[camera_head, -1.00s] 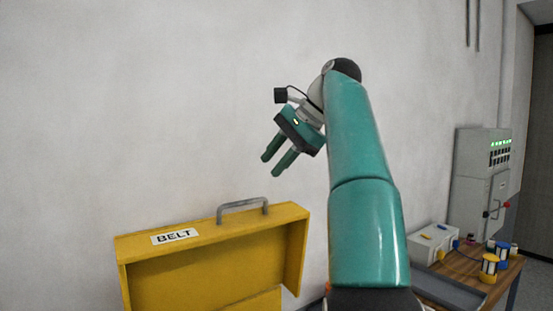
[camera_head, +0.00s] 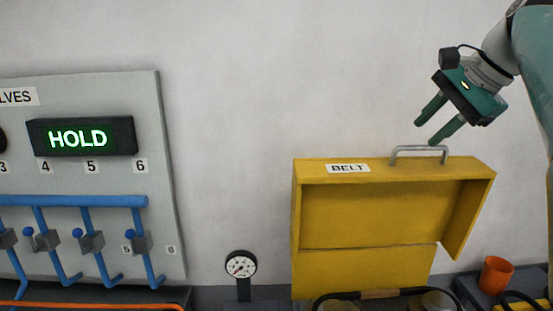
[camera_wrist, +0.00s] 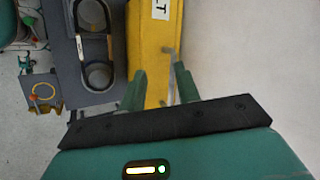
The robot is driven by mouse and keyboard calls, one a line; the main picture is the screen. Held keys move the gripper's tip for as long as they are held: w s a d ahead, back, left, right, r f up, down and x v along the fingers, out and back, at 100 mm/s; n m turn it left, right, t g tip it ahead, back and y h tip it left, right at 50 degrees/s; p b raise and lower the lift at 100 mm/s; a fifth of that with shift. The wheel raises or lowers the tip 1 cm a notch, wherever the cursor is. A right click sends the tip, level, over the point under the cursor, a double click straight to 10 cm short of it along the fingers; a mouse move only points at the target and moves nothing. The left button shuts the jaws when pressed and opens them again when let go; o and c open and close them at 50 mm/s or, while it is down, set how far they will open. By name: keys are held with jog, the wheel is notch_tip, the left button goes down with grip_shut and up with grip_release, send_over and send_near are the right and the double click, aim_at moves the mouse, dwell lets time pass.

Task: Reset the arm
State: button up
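My arm shows at the right edge of the head view, raised. My gripper (camera_head: 434,123) has two green fingers that stand apart with nothing between them. It hangs in the air, tilted down to the left, above the yellow BELT box (camera_head: 470,176) and its grey handle (camera_head: 418,149) in the head view. In the wrist view the gripper (camera_wrist: 160,82) is also seen with its fingers spread. The yellow box (camera_wrist: 152,62) and the handle lie beyond the fingertips there, apart from them as far as I can tell.
A valve panel (camera_head: 162,180) with a green HOLD display (camera_head: 80,137) and blue pipes is at the left. A round gauge (camera_head: 240,264) stands between panel and box. An orange cup (camera_head: 495,275) is at the lower right. The wall above the box is bare.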

jog(key=s+a+f+n+h, duration=0.1)
jog(key=s+a+f+n, duration=0.3)
jog(key=f, duration=0.7)
jog(key=s+a+f+n+h, duration=0.1)
jog(key=s+a+f+n, duration=0.3)
jog(key=s+f, duration=0.5)
jog(key=s+a+f+n+h, duration=0.2)
jog(key=s+a+f+n, duration=0.3)
jog(key=f, duration=0.7)
jog(key=shift+s+f+n, duration=0.3)
jog(key=shift+s+f, duration=0.1)
jog(key=shift+s, duration=0.55)
